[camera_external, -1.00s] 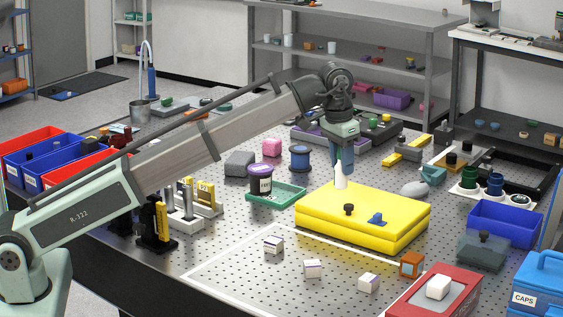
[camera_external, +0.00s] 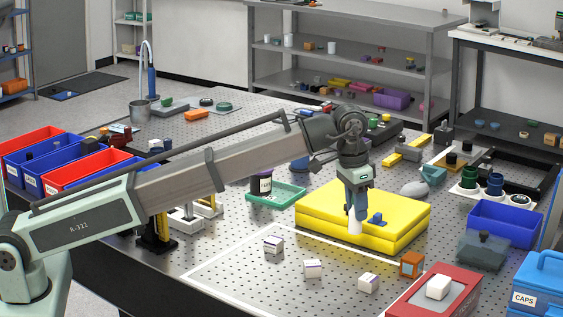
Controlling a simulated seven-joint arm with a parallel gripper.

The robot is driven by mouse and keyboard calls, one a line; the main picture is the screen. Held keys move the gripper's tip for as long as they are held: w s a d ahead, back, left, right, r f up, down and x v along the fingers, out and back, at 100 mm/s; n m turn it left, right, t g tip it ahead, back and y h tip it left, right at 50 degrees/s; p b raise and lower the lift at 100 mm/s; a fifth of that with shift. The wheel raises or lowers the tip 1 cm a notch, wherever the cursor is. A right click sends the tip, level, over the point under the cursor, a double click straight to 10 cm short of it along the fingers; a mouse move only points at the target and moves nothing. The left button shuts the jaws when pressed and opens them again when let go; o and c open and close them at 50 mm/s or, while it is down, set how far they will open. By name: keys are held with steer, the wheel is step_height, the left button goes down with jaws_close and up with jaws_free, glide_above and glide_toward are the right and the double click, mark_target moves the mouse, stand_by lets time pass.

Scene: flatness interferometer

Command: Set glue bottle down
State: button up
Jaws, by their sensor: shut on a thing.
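The glue bottle (camera_external: 354,226) is a small white bottle at the front part of the yellow block's top, as seen in the external view. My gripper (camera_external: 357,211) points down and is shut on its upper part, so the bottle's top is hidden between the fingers. The bottle is upright. I cannot tell whether its base touches the yellow block (camera_external: 320,208) or hangs just in front of or above it.
A small blue piece (camera_external: 377,219) sits on the yellow block close to the right of my gripper. A green tray (camera_external: 289,194) lies to the left. Several small white boxes and an orange cube (camera_external: 411,264) stand in front. The white-outlined area (camera_external: 250,275) has free room.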

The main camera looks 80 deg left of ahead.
mark_target(351, 211)
steer(key=shift+f, duration=4.1)
steer(key=shift+f, duration=0.15)
steer(key=o, duration=1)
steer(key=r, duration=0.4)
steer(key=s+r, duration=0.1)
steer(key=r, duration=0.7)
steer(key=shift+s+d+r, duration=0.15)
steer(key=shift+s, duration=0.05)
